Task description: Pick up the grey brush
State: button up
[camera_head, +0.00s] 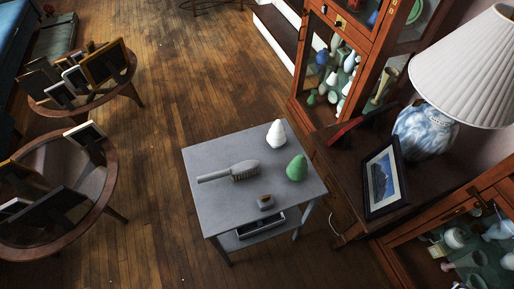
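The grey brush (244,171) lies on a small grey table (221,213). Its handle points left and its bristled head, with tan bristles along the lower edge, is near the middle of the tabletop. Nothing touches it. My gripper is not in this view.
A white pear-shaped object (276,134), a green one (297,168) and a small grey-brown item (265,202) share the tabletop. At right are a wooden cabinet (306,63), framed picture (382,177) and lamp (463,75). Round tables with frames (108,185) stand left. Floor (160,120) between is clear.

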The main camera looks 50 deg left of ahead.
aim_at(244, 169)
jog(key=u, duration=1.8)
